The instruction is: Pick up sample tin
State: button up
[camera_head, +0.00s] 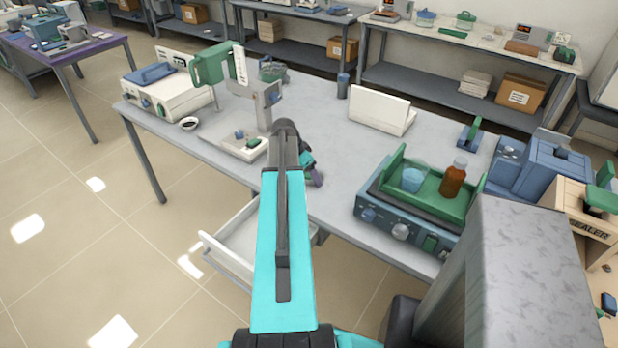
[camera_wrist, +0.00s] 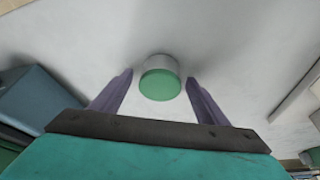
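The sample tin (camera_wrist: 160,66), a short pale cylinder with a green end, is on the pale tabletop in the wrist view. My gripper (camera_wrist: 160,77) is open, with one purple finger on each side of the tin. Gaps show between the tin and both fingers, and nothing is held. Whether the fingertips reach down level with the tin is hard to tell. In the head view my gripper (camera_head: 314,174) is low over the middle of the table, mostly behind my arm. I cannot make out the tin there.
On the table (camera_head: 330,115), a green-and-white stand (camera_head: 267,105) is left of my arm. A blue shaker with a green tray (camera_head: 418,205) holding a beaker and brown bottle is to the right. A white open case (camera_head: 381,115) stands behind. An open drawer (camera_head: 250,238) juts out in front.

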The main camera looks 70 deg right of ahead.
jog(key=c, duration=1.2)
jog(key=shift+o, duration=0.2)
jog(key=shift+r, duration=0.15)
jog(key=shift+r+b, duration=0.7)
jog(key=shift+r, duration=0.65)
jog(key=shift+w+a+r, duration=0.15)
jog(key=shift+a+r, duration=0.05)
jog(key=shift+r, duration=0.05)
jog(key=w+a+r+b, duration=0.1)
jog(key=w+a+b, duration=0.3)
jog(key=w+a, duration=0.6)
jog(key=shift+a+r, duration=0.3)
jog(key=shift+a, duration=0.75)
